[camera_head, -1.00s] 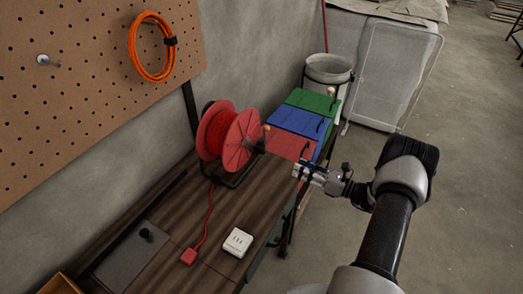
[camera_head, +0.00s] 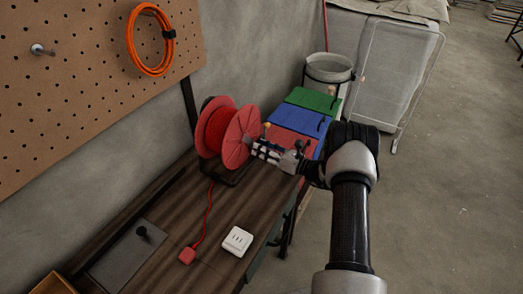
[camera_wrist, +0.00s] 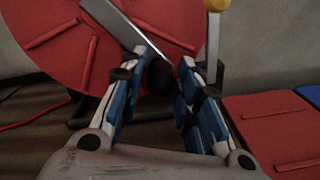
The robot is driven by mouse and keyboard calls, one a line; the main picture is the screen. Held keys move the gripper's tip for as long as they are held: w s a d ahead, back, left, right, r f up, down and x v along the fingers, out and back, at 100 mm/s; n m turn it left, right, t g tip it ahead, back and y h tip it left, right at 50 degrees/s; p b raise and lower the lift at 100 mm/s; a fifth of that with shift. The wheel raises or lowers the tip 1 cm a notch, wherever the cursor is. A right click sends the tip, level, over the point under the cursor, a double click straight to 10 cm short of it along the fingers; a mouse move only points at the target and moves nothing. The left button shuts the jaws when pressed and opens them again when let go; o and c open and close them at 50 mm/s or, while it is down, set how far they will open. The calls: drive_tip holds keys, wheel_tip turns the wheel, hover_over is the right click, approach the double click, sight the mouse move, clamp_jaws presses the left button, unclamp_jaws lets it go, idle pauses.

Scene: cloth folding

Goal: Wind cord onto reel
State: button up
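The red reel (camera_head: 241,137) stands on the workbench on a dark stand, wound with red cord (camera_head: 213,131). A loose length of cord (camera_head: 207,215) runs across the bench to a red plug (camera_head: 187,256). My gripper (camera_head: 257,148) is at the reel's right face. In the wrist view, my gripper (camera_wrist: 165,62) has its blue-padded fingers apart, with a dark round part (camera_wrist: 160,77) of the reel's centre seen between them. A metal bar (camera_wrist: 122,25) slants across the red flange (camera_wrist: 60,40). A yellow knob (camera_wrist: 217,4) tops a metal upright to the right. Contact cannot be told.
Red, blue and green boxes (camera_head: 300,119) sit behind my gripper. A white socket block (camera_head: 237,241) and a grey plate with a black knob (camera_head: 135,255) lie on the bench (camera_head: 180,215). Orange cable (camera_head: 151,40) hangs on the pegboard. A bucket (camera_head: 329,70) stands beyond.

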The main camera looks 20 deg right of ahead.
drive_tip(key=shift+w+a, duration=0.15)
drive_tip(key=shift+w, duration=0.1)
drive_tip(key=shift+c, duration=0.4)
clamp_jaws()
